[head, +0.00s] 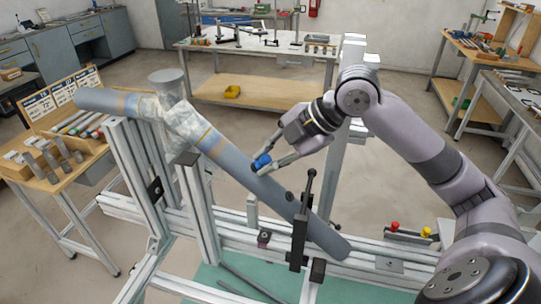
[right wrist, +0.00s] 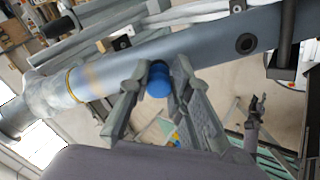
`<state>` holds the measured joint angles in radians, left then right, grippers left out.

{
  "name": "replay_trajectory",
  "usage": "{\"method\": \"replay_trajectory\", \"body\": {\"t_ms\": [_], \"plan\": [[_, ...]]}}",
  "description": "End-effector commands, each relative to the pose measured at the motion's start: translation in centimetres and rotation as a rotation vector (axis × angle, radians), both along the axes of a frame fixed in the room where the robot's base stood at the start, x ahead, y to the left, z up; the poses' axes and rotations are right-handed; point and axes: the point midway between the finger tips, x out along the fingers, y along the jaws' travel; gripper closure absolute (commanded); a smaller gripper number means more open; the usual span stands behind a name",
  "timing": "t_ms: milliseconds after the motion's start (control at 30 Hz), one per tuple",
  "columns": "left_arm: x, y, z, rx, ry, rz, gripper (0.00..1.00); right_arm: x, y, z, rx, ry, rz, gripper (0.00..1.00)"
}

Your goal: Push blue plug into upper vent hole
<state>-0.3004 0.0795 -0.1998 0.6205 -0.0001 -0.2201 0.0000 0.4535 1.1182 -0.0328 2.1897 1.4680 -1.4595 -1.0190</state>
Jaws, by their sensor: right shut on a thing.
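The blue plug (head: 262,160) is held between the fingertips of my right gripper (head: 260,165), against the upper side of the slanted grey-blue tube (head: 230,157). In the right wrist view the plug (right wrist: 159,82) sits between both fingers, with its far end at the tube wall. Whether any of it is inside a hole is hidden. A dark open hole (right wrist: 246,43) shows farther along the tube; it also shows lower down the tube in the head view (head: 289,196). What looks like my left gripper (right wrist: 257,106) shows small in the right wrist view, its opening unclear.
An aluminium frame (head: 130,175) with upright posts carries the tube. A black clamp (head: 300,235) stands at its lower end. A side table (head: 60,185) with parts is at left, and a workbench (head: 255,45) is behind. Floor shows between them.

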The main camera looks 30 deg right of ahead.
Motion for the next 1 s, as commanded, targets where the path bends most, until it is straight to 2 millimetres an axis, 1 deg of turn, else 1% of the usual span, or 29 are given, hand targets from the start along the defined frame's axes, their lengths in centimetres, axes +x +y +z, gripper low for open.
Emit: {"method": "replay_trajectory", "body": {"t_ms": [333,367,700,1000], "plan": [[0.01,-0.03,0.14,0.000,0.000,0.000,0.59,0.34,0.31,-0.54,0.000,0.000,0.001,0.95],[0.01,-0.03,0.13,0.000,0.000,0.000,0.59,0.34,0.31,-0.54,-0.001,0.000,0.000,0.80],[0.01,-0.04,0.12,0.000,0.000,-0.001,0.59,0.33,0.30,-0.53,0.000,0.000,0.001,0.58],[-0.06,0.21,0.10,0.002,0.001,0.000,0.59,0.28,0.23,-0.45,-0.001,0.000,0.000,0.58]]}}
